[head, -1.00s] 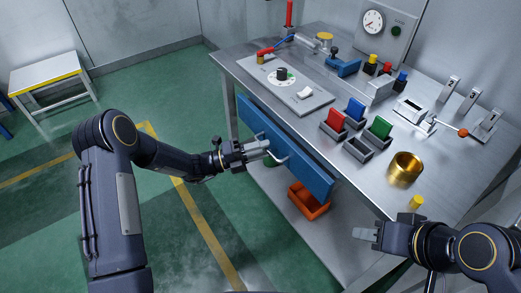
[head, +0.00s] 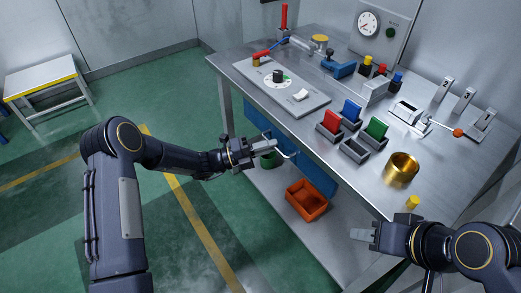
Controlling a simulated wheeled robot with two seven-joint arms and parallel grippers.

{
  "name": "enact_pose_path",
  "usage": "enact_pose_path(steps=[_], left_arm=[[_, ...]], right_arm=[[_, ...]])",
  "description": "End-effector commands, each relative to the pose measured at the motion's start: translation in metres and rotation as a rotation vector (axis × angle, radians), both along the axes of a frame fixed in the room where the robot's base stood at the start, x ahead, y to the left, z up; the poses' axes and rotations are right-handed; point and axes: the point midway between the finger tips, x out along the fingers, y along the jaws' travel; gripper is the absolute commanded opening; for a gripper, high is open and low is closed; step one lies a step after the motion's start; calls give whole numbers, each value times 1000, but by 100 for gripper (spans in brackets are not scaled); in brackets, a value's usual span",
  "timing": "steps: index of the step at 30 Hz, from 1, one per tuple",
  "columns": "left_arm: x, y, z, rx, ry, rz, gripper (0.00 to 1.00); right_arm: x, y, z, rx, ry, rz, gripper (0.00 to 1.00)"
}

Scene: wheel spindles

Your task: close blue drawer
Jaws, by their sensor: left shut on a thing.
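The blue drawer (head: 318,176) is under the front edge of the metal workbench. Its front panel sits close beneath the tabletop edge, which hides its upper part; I cannot tell whether it is fully in. A pale bar handle (head: 291,154) sticks out from its front. My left gripper (head: 270,147) is at the handle in front of the drawer and is shut on it. My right gripper (head: 364,235) is away from the drawer, by the bench's near right corner. I cannot make out whether its fingers are open or shut.
An orange bin (head: 306,200) stands on the shelf below the drawer. The bench (head: 320,125) carries a dial plate, coloured blocks in holders, a brass cup (head: 401,169) and a yellow peg (head: 412,202). A small table (head: 42,80) stands far left.

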Motion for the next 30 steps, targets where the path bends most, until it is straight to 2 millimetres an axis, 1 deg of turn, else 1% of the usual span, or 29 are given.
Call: enact_pose_path(steps=[1,8,9,13,20,23,26,30], left_arm=[[3,-2,0,2,1,5,0],[3,-3,0,2,2,7,0],[3,-3,0,2,1,7,16],[3,-3,0,2,1,5,32],[2,-2,0,1,1,4,32],[2,2,0,1,1,6,32],[-1,13,-1,2,2,7,32],[-6,37,-5,2,2,8,32]], right_arm=[[0,0,0,0,0,0,38],[0,0,0,0,0,0,38],[0,0,0,0,0,0,38],[0,0,0,0,0,0,38],[0,0,0,0,0,0,38],[0,0,1,0,0,0,38],[0,0,4,0,0,0,38],[0,0,8,0,0,0,38]])
